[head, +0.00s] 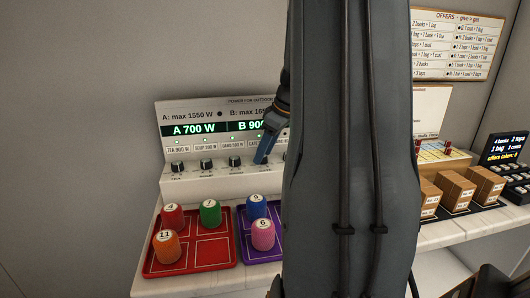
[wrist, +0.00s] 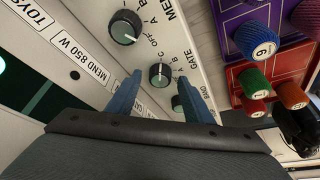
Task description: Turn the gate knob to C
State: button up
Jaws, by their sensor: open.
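The gate knob (wrist: 161,74) is a round black dial with a pale pointer mark, on the light panel beside its "GATE" label and letters. Which letter its pointer faces is too small to tell surely. My gripper (wrist: 158,82) is open, with one blue finger on each side of the gate knob in the wrist view. Whether the fingers touch it cannot be told. In the head view, my gripper (head: 265,150) is at the front of the power panel (head: 180,190), and my arm hides the panel's right part.
The mend knob (wrist: 125,27) sits close beside the gate knob. More knobs (head: 206,163) line the panel to the left. A red tray (head: 190,267) and a purple tray (head: 246,246) with numbered cylinders stand below. Wooden boxes (head: 453,190) stand at the right.

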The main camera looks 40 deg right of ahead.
jog(key=v, duration=0.7)
jog(key=shift+s+r, duration=0.15)
jog(key=shift+r, duration=0.05)
